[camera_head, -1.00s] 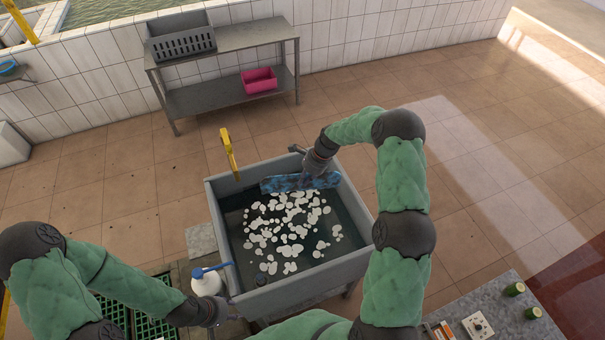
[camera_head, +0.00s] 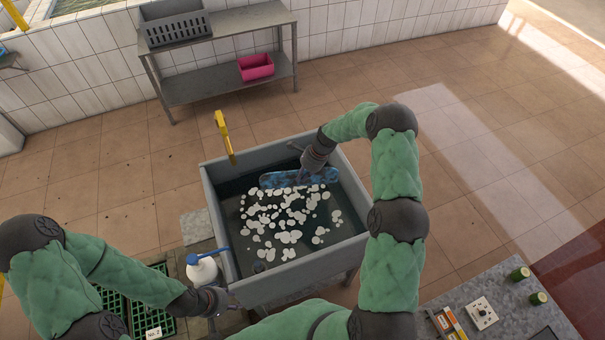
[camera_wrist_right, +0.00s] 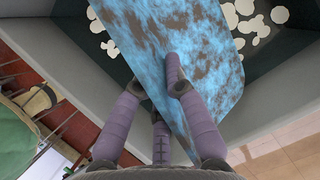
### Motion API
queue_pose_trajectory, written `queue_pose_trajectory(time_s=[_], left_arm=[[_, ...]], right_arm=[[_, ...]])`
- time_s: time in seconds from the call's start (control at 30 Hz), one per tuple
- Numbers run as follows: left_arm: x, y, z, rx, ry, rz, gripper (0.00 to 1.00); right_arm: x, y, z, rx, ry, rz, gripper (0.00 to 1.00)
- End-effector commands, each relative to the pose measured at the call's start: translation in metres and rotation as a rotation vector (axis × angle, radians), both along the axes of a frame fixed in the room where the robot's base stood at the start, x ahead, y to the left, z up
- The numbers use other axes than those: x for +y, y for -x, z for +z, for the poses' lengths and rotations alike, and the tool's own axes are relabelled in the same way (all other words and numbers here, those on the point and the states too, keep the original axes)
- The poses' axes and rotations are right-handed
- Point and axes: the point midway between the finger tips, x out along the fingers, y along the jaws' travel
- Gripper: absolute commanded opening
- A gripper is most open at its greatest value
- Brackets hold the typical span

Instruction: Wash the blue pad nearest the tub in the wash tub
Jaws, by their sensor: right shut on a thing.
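The blue pad (camera_head: 283,179), mottled with brown stains, is at the far side of the grey wash tub (camera_head: 212,215). It is low inside the tub, by the dark water with white foam patches (camera_head: 290,215). My right gripper (camera_head: 303,172) is shut on the blue pad, which also fills much of the right wrist view (camera_wrist_right: 185,60). I cannot tell how much of the pad is under water.
A yellow-handled tool (camera_head: 224,135) stands at the tub's far left edge. A metal shelf (camera_head: 215,50) with a grey crate (camera_head: 174,22) and pink bin (camera_head: 256,67) stands behind. A counter (camera_head: 500,325) with green cylinders is at lower right. The tiled floor between is clear.

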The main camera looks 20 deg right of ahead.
Motion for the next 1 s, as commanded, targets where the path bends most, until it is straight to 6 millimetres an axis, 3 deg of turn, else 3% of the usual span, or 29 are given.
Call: queue_pose_trajectory(time_s=[1.0], left_arm=[[0.000, 0.000, -0.061, 0.000, 0.000, 0.000, 0.40]], right_arm=[[0.000, 0.000, -0.090, 0.000, 0.000, -0.001, 0.00]])
